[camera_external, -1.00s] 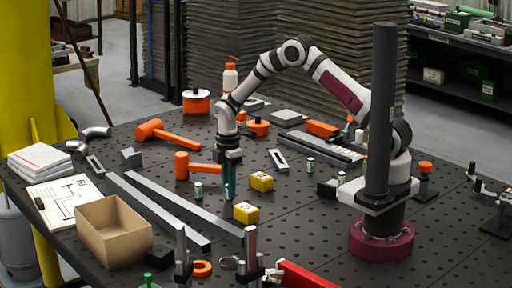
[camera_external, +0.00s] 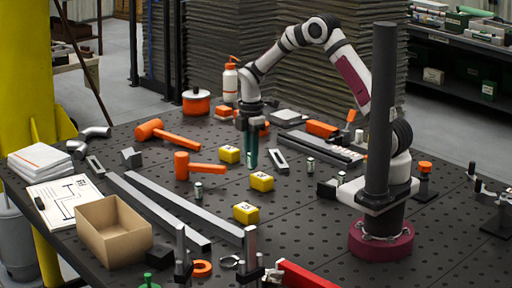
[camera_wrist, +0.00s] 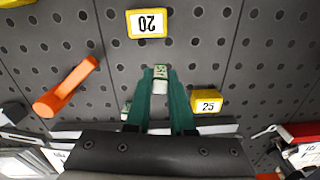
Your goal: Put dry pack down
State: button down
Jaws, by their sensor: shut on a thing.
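My gripper (camera_external: 251,164) has teal fingers and points down over the middle of the perforated table (camera_external: 300,215). In the wrist view my gripper (camera_wrist: 160,85) is shut on a small green and white pack (camera_wrist: 160,72), which I take for the dry pack. The pack sits between the fingertips. Its lower side is hidden, and I cannot tell whether it touches the table. In the external view the fingers hide most of it.
Yellow blocks stand nearby: one at back left (camera_external: 229,154), one at front right (camera_external: 262,181), one nearer the front (camera_external: 246,212). An orange-headed mallet (camera_external: 184,166) and a slotted plate (camera_external: 278,161) lie close by.

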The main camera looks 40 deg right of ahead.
jog(key=s+d+r+m, duration=0.1)
jog(key=s+d+m, duration=0.4)
jog(key=d, duration=0.5)
jog(key=s+d+m, duration=0.3)
jog(key=s+d, duration=0.4)
jog(key=d, duration=0.3)
jog(key=f, duration=0.6)
jog(key=shift+s+f, duration=0.25)
jog(key=shift+f, duration=0.6)
jog(key=shift+f, duration=0.15)
jog(key=c, duration=0.8)
grip_release()
